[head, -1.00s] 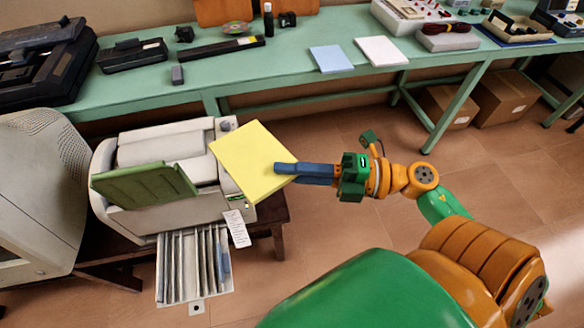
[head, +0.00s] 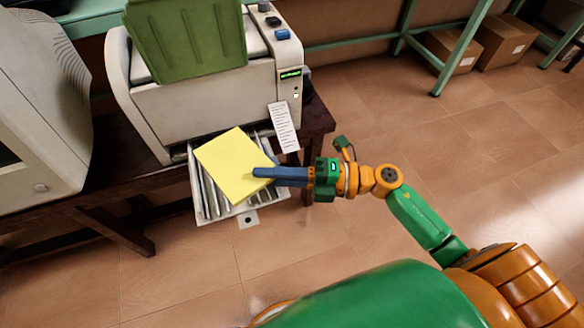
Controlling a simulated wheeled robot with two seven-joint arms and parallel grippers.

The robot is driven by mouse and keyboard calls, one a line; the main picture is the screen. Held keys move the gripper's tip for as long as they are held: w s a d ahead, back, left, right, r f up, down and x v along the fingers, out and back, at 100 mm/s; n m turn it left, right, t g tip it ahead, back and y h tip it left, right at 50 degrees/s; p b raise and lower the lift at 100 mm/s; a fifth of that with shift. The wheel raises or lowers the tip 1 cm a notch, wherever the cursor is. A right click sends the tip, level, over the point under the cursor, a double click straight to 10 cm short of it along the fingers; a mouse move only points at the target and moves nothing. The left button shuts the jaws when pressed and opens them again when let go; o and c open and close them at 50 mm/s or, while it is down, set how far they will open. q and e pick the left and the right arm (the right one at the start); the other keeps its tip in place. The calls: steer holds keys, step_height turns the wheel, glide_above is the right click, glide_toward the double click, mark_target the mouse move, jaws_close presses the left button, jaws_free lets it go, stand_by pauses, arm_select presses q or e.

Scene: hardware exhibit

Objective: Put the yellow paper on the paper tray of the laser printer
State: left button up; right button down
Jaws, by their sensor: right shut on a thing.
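The yellow paper (head: 228,162) is a pad-like stack held by its right edge in my right gripper (head: 268,177), which is shut on it. It is over the pulled-out paper tray (head: 247,212) and hides much of it. I cannot tell whether the paper touches the tray. The tray is pale with raised ribs and juts from the front of the laser printer (head: 200,108). The printer is off-white, with a green flap (head: 190,40) on top and a small lit panel at its right. My left gripper is not in view.
The printer stands on a dark wooden table (head: 120,170). A beige monitor (head: 40,120) is at the left. A printed label (head: 284,126) hangs at the printer's right front corner. Cardboard boxes (head: 500,45) sit under the green bench at the back right. The floor at right is clear.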

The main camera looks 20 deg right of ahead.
steer(key=g+b, duration=0.1)
steer(key=b, duration=0.1)
glide_above(267, 205)
steer(key=s, duration=0.1)
step_height(267, 205, down, 4)
steer(key=shift+n, duration=0.3)
step_height(267, 205, down, 6)
steer(key=b, duration=0.5)
steer(key=shift+s+b, duration=0.1)
steer(key=shift+b, duration=0.2)
steer(key=shift+f, duration=0.25)
arm_select(q)
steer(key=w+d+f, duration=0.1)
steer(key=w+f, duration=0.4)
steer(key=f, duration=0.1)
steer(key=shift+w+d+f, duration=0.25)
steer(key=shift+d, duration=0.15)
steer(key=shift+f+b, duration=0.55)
steer(key=shift+b, duration=0.15)
arm_select(e)
steer(key=shift+f, duration=0.6)
steer(key=c, duration=0.8)
jaws_free()
steer(key=shift+r, duration=0.1)
